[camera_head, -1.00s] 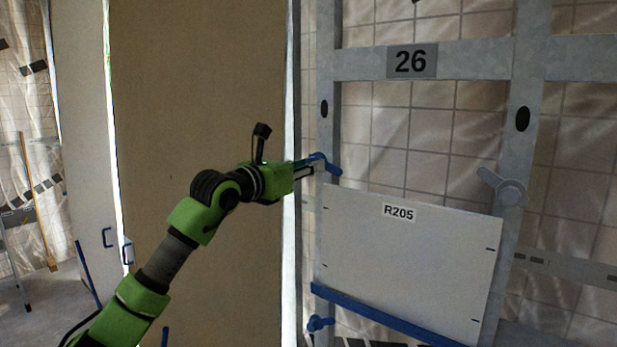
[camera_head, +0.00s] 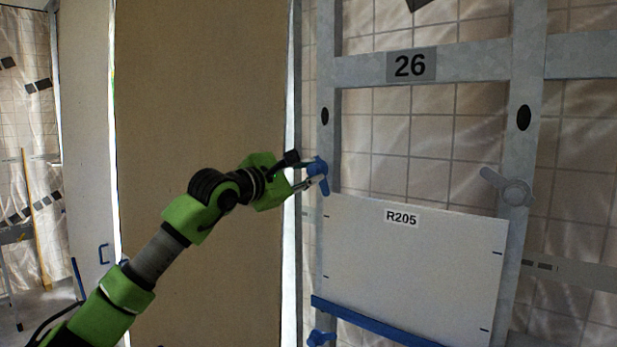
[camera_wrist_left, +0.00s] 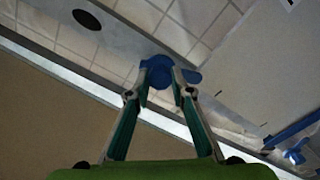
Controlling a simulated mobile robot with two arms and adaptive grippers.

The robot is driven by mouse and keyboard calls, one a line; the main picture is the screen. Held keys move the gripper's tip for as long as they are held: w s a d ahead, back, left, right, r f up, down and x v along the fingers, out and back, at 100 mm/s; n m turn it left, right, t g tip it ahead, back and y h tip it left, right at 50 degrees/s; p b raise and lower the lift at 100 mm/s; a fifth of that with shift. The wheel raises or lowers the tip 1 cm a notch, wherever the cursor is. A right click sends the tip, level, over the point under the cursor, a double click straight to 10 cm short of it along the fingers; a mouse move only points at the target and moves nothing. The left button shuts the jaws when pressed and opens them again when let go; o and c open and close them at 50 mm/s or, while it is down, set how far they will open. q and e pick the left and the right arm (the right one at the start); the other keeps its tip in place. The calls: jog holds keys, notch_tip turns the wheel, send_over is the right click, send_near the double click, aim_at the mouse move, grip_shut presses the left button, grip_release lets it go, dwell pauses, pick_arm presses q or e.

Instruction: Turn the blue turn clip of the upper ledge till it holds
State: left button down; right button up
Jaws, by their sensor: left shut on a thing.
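The blue turn clip (camera_head: 323,184) sits on the left grey upright, just above the top left corner of the white panel marked R205 (camera_head: 415,260). Its lever points down, with its lower end at that corner; I cannot tell if it overlaps the panel. My left gripper (camera_head: 312,174) comes from the left and is shut on this clip. In the left wrist view the two fingers close on the blue clip (camera_wrist_left: 187,76), partly hiding it. My right gripper is not in view.
The panel stands above a blue ledge (camera_head: 375,324). Another blue clip (camera_head: 321,338) is at the lower left. A grey clip (camera_head: 507,188) is on the right upright. A plate marked 26 (camera_head: 411,65) is on the upper rail. A tall brown board (camera_head: 200,90) stands behind my arm.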

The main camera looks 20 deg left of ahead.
pick_arm(q)
jog(key=shift+m, duration=1.9)
jog(key=c, duration=1.8)
grip_release()
jog(key=shift+s, duration=0.1)
jog(key=v, duration=1.2)
jog(key=shift+d, duration=0.1)
